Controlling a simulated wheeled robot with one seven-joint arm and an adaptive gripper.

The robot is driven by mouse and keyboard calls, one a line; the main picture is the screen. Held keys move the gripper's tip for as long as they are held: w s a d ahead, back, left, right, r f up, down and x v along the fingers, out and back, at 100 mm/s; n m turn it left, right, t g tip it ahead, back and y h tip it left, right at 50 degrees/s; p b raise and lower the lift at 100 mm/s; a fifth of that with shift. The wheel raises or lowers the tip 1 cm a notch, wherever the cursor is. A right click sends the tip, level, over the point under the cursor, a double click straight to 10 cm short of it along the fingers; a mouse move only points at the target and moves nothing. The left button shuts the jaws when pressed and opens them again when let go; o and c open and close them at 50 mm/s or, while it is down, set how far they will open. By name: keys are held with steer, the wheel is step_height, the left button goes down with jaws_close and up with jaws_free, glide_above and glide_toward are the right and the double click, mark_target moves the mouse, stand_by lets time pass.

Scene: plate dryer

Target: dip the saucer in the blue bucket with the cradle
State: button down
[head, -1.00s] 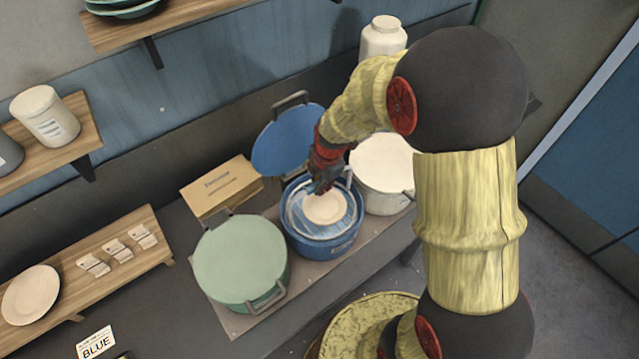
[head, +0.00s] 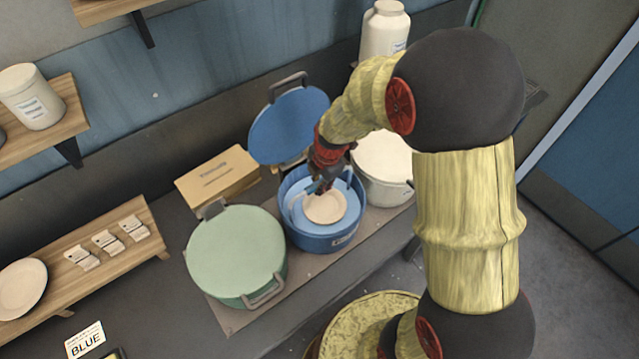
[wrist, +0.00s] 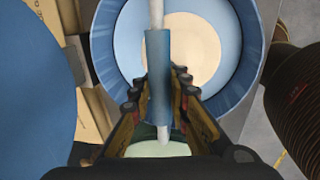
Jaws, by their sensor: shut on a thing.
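The blue bucket (head: 328,241) stands open on the bench, its blue lid (head: 288,125) tilted up behind it. The pale cream saucer (head: 325,207) lies inside the bucket, over a light blue inside. It also shows in the wrist view (wrist: 204,55), with a paler middle. My gripper (head: 322,182) is over the bucket's back part, shut on the cradle's blue handle (wrist: 158,80). A white rod of the cradle (wrist: 156,12) runs on from this handle across the saucer. The cradle's lower part is hard to make out, and I cannot tell how deep the saucer sits.
A green-lidded bucket (head: 236,250) stands close on the left, a white-lidded one (head: 385,160) close on the right. A carton (head: 218,176) is behind left. A wooden shelf (head: 135,248) holds a plate (head: 20,287) and small tiles. A BLUE card (head: 85,340) lies in front.

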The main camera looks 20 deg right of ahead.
steer(key=shift+f+b, duration=2.65)
steer(key=shift+f, duration=0.4)
steer(key=shift+r, duration=0.1)
stand_by(0.4)
steer(key=shift+r+p, duration=4.6)
steer(key=shift+r, duration=4.1)
